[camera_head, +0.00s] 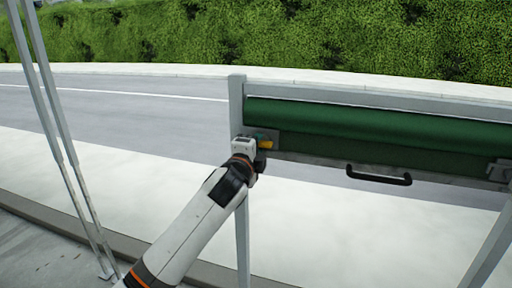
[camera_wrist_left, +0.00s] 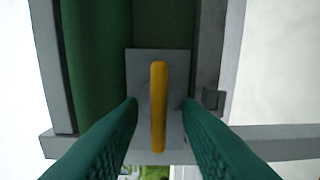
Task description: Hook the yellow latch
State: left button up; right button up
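The yellow latch (camera_wrist_left: 158,105) shows in the left wrist view as an upright yellow bar on a grey plate (camera_wrist_left: 140,65). My left gripper (camera_wrist_left: 160,105) is open, with its two dark green fingers on either side of the latch and a gap visible on both sides. In the head view my left gripper (camera_head: 258,158) is at the left end of the green roll, by the grey post. A small part of the yellow latch (camera_head: 265,144) shows just beyond it. My right gripper is in neither view.
A green rolled cover (camera_head: 380,125) runs along the grey frame. A black handle (camera_head: 378,176) hangs below it, and a grey bracket (camera_head: 499,170) sits at the right end. A grey post (camera_head: 237,100) stands beside the gripper. Thin grey poles (camera_head: 60,150) stand at the left.

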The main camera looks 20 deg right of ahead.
pick_arm(q)
jog(key=b+v, duration=0.3)
jog(key=v, duration=0.9)
jog(key=shift+b, duration=0.35)
